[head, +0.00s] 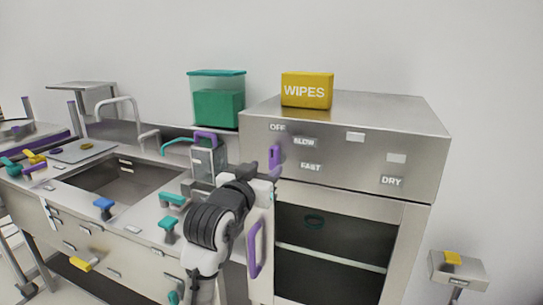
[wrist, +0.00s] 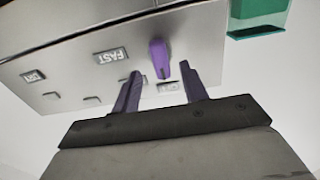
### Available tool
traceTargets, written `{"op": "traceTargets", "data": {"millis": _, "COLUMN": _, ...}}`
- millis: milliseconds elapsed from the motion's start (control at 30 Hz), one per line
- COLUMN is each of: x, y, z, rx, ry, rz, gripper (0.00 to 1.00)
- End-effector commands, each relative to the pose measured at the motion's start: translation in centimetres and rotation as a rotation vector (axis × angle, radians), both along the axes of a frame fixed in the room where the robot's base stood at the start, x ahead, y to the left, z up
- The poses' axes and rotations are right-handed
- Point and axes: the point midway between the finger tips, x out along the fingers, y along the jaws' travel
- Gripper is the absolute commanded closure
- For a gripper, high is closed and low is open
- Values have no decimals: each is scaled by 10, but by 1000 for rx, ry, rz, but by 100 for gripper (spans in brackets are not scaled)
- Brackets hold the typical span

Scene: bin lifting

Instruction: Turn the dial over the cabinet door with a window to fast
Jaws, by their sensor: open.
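The purple dial (head: 275,157) is on the left of the steel cabinet's front panel, above the door with a window (head: 330,248). It stands about upright, its upper end towards the OFF label (head: 278,127). SLOW (head: 304,142) and FAST (head: 310,167) are to its right. In the wrist view the scene is upside down; the dial (wrist: 160,58) shows just beyond and between the fingertips, with FAST (wrist: 110,55) to its left. My gripper (wrist: 160,70) is open and empty, one finger to each side of the dial's line. In the head view my arm hides its fingers.
A yellow WIPES box (head: 307,91) stands on the cabinet (head: 400,115). A teal container (head: 217,98) is behind to the left. A purple door handle (head: 254,250) is below the dial. A sink counter (head: 135,180) with coloured knobs lies left. DRY (head: 391,181) marks the panel's right.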

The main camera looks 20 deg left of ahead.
Motion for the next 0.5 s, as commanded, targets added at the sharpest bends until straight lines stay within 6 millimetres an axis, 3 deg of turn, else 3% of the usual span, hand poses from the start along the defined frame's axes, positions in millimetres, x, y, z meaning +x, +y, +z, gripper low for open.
{"op": "traceTargets", "data": {"millis": 200, "x": 36, "y": -1, "z": 2, "rx": 0, "ry": 1, "rz": 0, "gripper": 56}}
{"op": "traceTargets", "data": {"millis": 500, "x": 49, "y": -2, "z": 0, "rx": 2, "ry": -1, "rz": 1, "gripper": 56}}
